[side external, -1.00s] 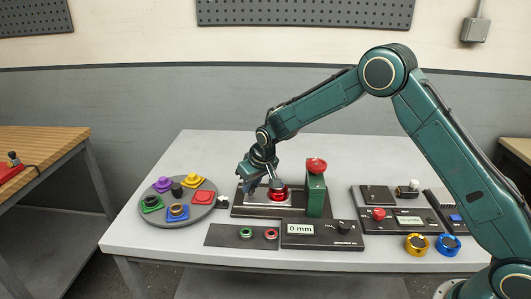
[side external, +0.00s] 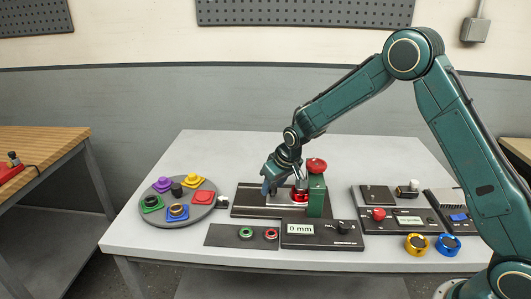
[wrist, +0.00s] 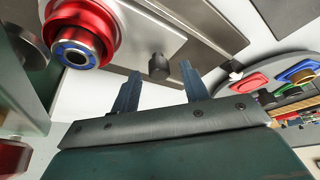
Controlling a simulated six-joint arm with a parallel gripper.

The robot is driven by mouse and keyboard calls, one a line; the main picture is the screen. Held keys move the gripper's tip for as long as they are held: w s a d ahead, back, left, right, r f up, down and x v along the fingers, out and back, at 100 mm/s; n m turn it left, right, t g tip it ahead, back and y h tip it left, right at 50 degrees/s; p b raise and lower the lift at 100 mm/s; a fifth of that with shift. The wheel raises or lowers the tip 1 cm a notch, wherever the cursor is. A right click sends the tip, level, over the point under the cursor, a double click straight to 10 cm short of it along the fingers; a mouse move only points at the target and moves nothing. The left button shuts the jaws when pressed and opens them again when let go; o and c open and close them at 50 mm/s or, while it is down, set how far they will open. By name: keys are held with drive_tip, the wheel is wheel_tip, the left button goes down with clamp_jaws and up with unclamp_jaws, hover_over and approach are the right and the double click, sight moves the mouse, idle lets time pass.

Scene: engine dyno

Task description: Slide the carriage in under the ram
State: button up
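The carriage (wrist: 130,50) is a pale metal plate on a dark rail base (side external: 245,207). It carries a red round holder (side external: 300,196) with a blue-rimmed part (wrist: 74,54) in it, and a dark knob (wrist: 158,67). The ram stand is a green column (side external: 316,197) with a red top knob (side external: 316,165). The red holder is close beside the column; whether it is centred under the ram is unclear. My gripper (wrist: 160,75) is open; its fingers are apart, with the dark knob showing in the gap between them and space on both sides.
A round tray (side external: 205,211) with several coloured parts stands left. More panels (side external: 410,220) and two knurled rings lie right. The table behind the rail is clear.

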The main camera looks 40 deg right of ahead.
idle(0.3)
drive_tip(key=v, duration=1.4)
drive_tip(key=shift+w+f, duration=0.1)
drive_tip(key=shift+w, duration=0.1)
drive_tip(key=shift+w+d+r+n+g, duration=0.1)
drive_tip(key=shift+w+r+n+g, duration=0.05)
drive_tip(key=shift+w+n+g, duration=0.7)
drive_tip(key=shift+w+d+r+n+g, duration=0.1)
drive_tip(key=shift+w+r+n+g, duration=0.2)
drive_tip(key=shift+w+g, duration=0.55)
drive_tip(key=shift+w+d+r+n+g, duration=0.1)
drive_tip(key=shift+w+n+g, duration=0.55)
drive_tip(key=shift+w, duration=0.45)
drive_tip(key=shift+f, duration=0.15)
drive_tip(key=f, duration=1.3)
drive_tip(key=shift+a+f, duration=0.25)
drive_tip(key=shift+f, duration=0.1)
